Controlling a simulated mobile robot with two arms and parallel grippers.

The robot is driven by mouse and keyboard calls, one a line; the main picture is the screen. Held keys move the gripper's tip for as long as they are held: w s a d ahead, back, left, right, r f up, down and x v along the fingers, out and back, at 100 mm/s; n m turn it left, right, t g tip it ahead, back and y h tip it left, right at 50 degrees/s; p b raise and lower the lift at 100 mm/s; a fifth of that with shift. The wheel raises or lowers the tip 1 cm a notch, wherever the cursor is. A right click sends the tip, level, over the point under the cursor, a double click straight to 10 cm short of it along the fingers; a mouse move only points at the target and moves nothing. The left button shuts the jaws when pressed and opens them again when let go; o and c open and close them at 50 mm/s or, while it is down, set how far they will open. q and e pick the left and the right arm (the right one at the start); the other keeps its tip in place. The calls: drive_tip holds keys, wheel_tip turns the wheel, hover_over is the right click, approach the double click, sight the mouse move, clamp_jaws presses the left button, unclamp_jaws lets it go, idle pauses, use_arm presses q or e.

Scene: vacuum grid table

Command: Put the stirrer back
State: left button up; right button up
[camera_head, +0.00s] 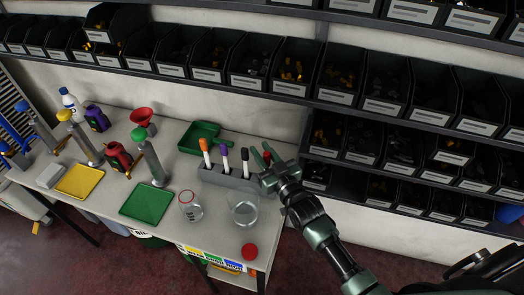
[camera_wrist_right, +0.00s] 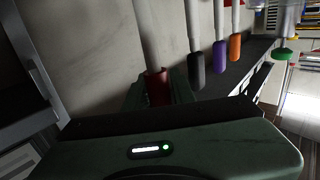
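The grey rack (camera_head: 228,180) stands on the table. It holds upright white-shafted stirrers with an orange cap (camera_head: 203,144), a purple cap (camera_head: 224,149) and a black cap (camera_head: 245,154). A red-capped stirrer (camera_head: 267,157) is at the rack's right end, in line with them. My right gripper (camera_head: 268,163) has its fingers on either side of it. In the right wrist view the red cap (camera_wrist_right: 157,88) sits close between the green fingers, apparently gripped. Its lower end is hidden by the gripper, so I cannot tell how deep it sits. My left gripper is not in view.
A glass beaker (camera_head: 243,209) and a red-rimmed beaker (camera_head: 190,206) stand in front of the rack. A red lid (camera_head: 249,251) lies near the front edge. Green trays (camera_head: 147,203), a yellow tray (camera_head: 79,181) and bottles fill the left. Shelf bins (camera_head: 295,67) hang behind.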

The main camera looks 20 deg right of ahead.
drive_tip(key=s+d+b, duration=0.1)
drive_tip(key=s+d, duration=0.1)
drive_tip(key=s, duration=0.9)
drive_tip(key=shift+s+d+r+b, duration=0.15)
drive_tip(key=shift+s+r+b, duration=0.05)
drive_tip(key=shift+s+b, duration=0.2)
